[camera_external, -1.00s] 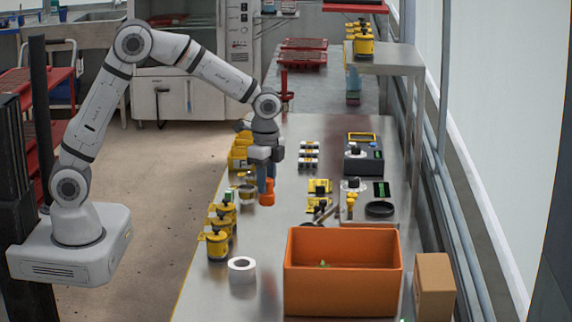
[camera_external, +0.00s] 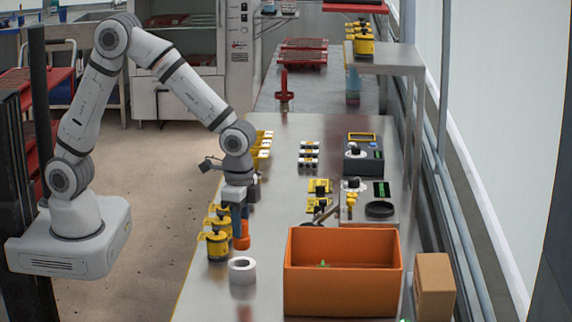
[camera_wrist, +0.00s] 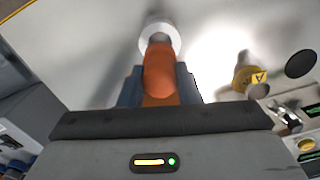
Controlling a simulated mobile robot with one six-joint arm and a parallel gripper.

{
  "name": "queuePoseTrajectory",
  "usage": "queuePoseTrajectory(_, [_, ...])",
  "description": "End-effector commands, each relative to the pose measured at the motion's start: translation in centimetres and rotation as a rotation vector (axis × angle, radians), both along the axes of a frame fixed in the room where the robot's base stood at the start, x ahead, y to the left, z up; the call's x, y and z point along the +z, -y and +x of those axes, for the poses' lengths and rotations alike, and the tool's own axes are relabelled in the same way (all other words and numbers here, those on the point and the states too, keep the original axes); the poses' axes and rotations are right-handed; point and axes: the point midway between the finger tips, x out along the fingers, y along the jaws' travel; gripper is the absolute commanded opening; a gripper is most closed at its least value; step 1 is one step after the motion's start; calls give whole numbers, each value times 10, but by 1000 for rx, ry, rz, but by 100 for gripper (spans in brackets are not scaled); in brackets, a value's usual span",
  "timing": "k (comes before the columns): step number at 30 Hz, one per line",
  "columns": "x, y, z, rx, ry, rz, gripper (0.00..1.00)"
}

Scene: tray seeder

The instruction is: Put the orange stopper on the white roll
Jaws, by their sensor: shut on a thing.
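The orange stopper (camera_external: 242,235) is held in my gripper (camera_external: 240,222), above the metal table. In the wrist view the orange stopper (camera_wrist: 159,75) sits between the two blue-grey fingers of my gripper (camera_wrist: 160,85), which are shut on it. The white roll (camera_external: 242,270) stands upright on the table, just in front of and below the stopper in the outside view, with its hole facing up. In the wrist view the white roll (camera_wrist: 160,33) shows beyond the stopper, which partly hides it. The stopper appears apart from the roll.
Several yellow-and-black jars (camera_external: 217,245) stand close to the left of the stopper and roll. A large orange bin (camera_external: 343,283) is to the right, with a cardboard box (camera_external: 434,287) beside it. A scale with a black dish (camera_external: 380,209) lies behind the bin.

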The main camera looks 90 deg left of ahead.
Motion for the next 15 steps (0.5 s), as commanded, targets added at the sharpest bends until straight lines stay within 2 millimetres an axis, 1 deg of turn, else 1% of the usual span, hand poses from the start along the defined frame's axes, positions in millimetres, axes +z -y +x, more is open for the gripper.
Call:
queuePoseTrajectory(2, [-6,0,0,0,-1,0,7])
queuePoseTrajectory(9, [-37,0,0,-1,-2,1,7])
queuePoseTrajectory(12, [-43,0,0,-1,0,0,7])
queuePoseTrajectory(15, [-43,0,0,-1,1,0,7])
